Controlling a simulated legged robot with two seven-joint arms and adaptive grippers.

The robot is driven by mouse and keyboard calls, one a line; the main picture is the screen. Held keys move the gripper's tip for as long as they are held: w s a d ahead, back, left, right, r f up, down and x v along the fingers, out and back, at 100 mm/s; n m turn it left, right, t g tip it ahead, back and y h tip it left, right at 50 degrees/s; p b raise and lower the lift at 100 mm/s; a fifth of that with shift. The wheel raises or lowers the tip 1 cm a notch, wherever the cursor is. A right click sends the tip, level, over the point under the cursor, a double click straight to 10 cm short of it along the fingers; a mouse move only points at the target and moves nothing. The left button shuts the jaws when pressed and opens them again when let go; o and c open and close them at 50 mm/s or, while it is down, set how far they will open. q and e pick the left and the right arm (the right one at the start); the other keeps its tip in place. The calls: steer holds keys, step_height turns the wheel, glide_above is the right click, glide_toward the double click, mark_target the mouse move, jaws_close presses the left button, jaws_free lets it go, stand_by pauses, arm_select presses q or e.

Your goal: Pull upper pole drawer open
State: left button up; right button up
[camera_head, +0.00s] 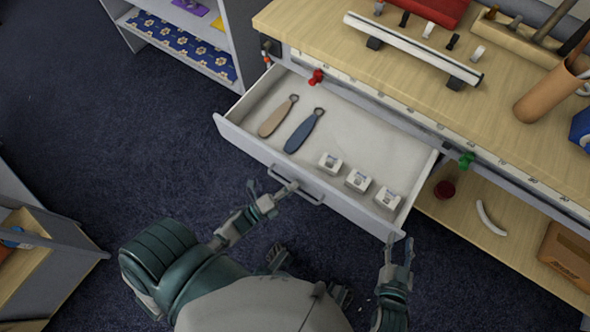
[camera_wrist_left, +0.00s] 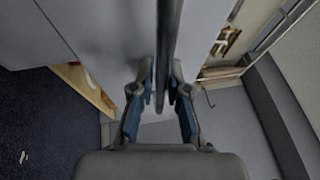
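The upper drawer (camera_head: 345,121) of the workbench is pulled out, with its inside showing. Its bar handle (camera_head: 311,198) is on the front panel (camera_head: 265,154). My left gripper (camera_head: 289,188) is at the left part of this handle. In the left wrist view, the handle (camera_wrist_left: 168,35) runs as a dark upright bar between the two fingers of my left gripper (camera_wrist_left: 162,82), which are close in on both sides of it. My right gripper (camera_head: 399,246) is open and empty, just off the drawer's right front corner.
Two bottle-opener-shaped tools, one tan (camera_head: 278,116) and one blue (camera_head: 304,131), and several white blocks (camera_head: 358,180) lie in the drawer. The worktop (camera_head: 330,30) holds tools. A lower shelf (camera_head: 470,215) is at the right. Dark carpet (camera_head: 90,130) is clear at left.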

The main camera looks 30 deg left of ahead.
arm_select(q)
steer(key=o, duration=0.3)
steer(key=shift+a+f, duration=0.2)
steer(key=shift+a, duration=0.2)
steer(key=v, duration=1.2)
steer(key=shift+a, duration=0.1)
arm_select(e)
steer(key=shift+a, duration=0.4)
steer(key=shift+d, duration=0.2)
steer(key=shift+a, duration=0.1)
